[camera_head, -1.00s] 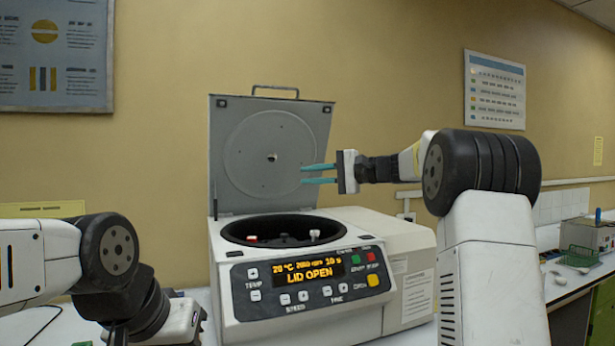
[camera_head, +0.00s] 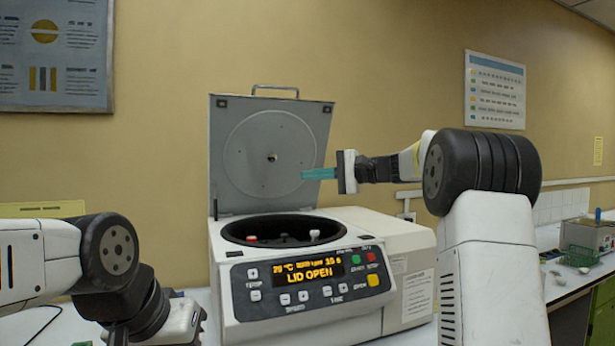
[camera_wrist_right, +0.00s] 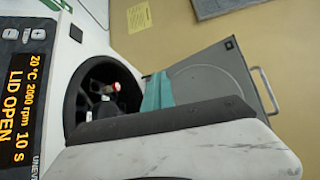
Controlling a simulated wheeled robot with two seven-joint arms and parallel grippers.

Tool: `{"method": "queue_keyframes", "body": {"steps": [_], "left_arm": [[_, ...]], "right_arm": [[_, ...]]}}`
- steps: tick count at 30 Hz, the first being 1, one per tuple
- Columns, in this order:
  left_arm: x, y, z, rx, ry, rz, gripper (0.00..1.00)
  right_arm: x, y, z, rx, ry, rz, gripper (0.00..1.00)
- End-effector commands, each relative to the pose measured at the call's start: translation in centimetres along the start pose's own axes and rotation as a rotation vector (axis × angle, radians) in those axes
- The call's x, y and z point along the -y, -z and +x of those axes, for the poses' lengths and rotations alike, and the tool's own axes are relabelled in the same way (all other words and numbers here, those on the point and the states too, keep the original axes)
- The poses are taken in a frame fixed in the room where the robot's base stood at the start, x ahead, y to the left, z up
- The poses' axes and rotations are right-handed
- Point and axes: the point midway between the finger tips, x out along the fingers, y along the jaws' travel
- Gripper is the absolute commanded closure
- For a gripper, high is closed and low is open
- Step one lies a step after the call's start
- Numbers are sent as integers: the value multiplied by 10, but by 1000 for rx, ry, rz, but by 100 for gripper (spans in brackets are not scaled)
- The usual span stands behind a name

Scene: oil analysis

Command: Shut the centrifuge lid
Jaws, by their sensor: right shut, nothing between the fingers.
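The centrifuge (camera_head: 290,270) stands on the bench with its grey lid (camera_head: 240,135) raised upright, a handle (camera_head: 275,88) on the lid's top edge. Its display (camera_head: 308,272) reads "LID OPEN". The dark bowl (camera_head: 265,231) is uncovered, with a red-capped and a white-capped tube inside. My right gripper (camera_head: 304,174) is shut and empty, its teal fingers in front of the lid's right part. In the right wrist view the teal fingers (camera_wrist_right: 158,92) lie together between the bowl (camera_wrist_right: 95,95) and the open lid (camera_wrist_right: 215,85). My left arm is at the lower left; its fingers are not visible.
A white cabinet-like side part (camera_head: 405,260) adjoins the centrifuge on the right. Farther right, a bench holds a green rack (camera_head: 583,253) and small dishes. The wall stands close behind the lid. The space above the bowl is clear.

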Motion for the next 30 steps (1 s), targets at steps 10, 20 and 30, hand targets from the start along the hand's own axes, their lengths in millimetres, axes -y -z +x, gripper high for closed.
{"method": "queue_keyframes", "body": {"steps": [10,20,30], "left_arm": [[0,0,0,0,0,0,100],[0,0,0,0,0,0,100],[0,0,0,0,0,0,100]], "right_arm": [[0,0,0,0,0,0,100],[0,0,0,0,0,0,80],[0,0,-2,-1,0,0,78]]}}
